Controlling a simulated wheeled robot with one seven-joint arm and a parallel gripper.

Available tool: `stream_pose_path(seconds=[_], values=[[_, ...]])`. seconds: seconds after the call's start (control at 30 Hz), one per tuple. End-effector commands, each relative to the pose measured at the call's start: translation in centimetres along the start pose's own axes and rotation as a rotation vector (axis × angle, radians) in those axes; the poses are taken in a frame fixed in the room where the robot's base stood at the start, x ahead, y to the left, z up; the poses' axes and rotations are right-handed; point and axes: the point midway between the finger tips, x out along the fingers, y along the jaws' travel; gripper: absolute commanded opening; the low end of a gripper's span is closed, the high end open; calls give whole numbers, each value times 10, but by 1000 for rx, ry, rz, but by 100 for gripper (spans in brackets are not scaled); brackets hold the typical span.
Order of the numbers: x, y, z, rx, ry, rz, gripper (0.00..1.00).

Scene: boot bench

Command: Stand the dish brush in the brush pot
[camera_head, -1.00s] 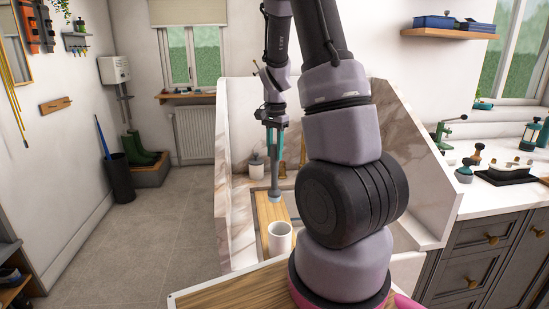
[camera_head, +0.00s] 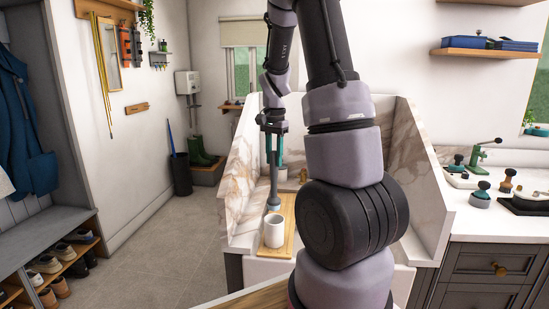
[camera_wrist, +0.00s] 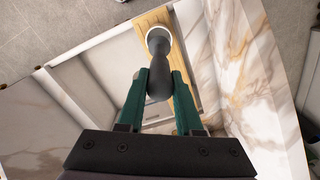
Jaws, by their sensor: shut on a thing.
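My gripper (camera_head: 274,158) has green fingers and is shut on the dish brush (camera_head: 273,190). The brush is dark grey with a paler blue-grey lower end and hangs about upright below the fingers. In the wrist view the brush (camera_wrist: 158,75) runs away from between the fingertips (camera_wrist: 157,88). The brush pot (camera_head: 274,233) is a white cup standing on a wooden board (camera_head: 290,222). In the head view the brush's lower end shows just above the pot's rim. In the wrist view that end overlaps the white pot (camera_wrist: 158,33) and hides most of its opening.
The board lies across a sink with tall marbled side walls (camera_head: 421,160); one wall (camera_wrist: 222,50) rises close right of my gripper in the wrist view. A worktop (camera_head: 480,207) with several small items is at right. A shoe bench (camera_head: 45,240) stands at left beyond open floor.

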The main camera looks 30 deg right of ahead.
Motion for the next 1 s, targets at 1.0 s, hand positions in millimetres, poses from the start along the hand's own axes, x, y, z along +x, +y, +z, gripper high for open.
stream_pose_path(seconds=[1.0], values=[[71, 1, 0, 1, -2, 2, 0]])
